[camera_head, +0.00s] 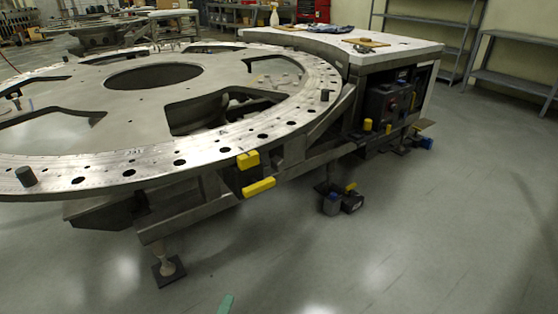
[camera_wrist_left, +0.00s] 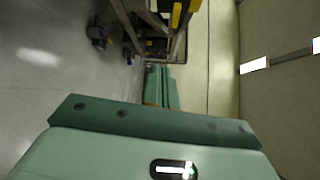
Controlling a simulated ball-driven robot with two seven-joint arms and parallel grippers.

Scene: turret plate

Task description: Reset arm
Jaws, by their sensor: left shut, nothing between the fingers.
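The large round metal turret plate (camera_head: 70,132) fills the left of the head view, with a round centre opening, wide cut-outs and a rim of drilled holes. Dark pegs stand on the rim, one at the near left (camera_head: 26,176) and one at the right (camera_head: 325,95). The tip of my left gripper (camera_head: 226,304) shows at the bottom edge, low in front of the plate and apart from it. In the left wrist view its two green fingers (camera_wrist_left: 162,88) lie close together, shut and empty. My right gripper is out of view.
Yellow-capped parts (camera_head: 259,187) stick out from the plate's near side. A white-topped bench (camera_head: 410,46) with dark equipment joins the plate at the right. Dark boxes (camera_head: 343,203) sit on the floor below. Metal shelves (camera_head: 432,22) stand at the back. The floor at front right is clear.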

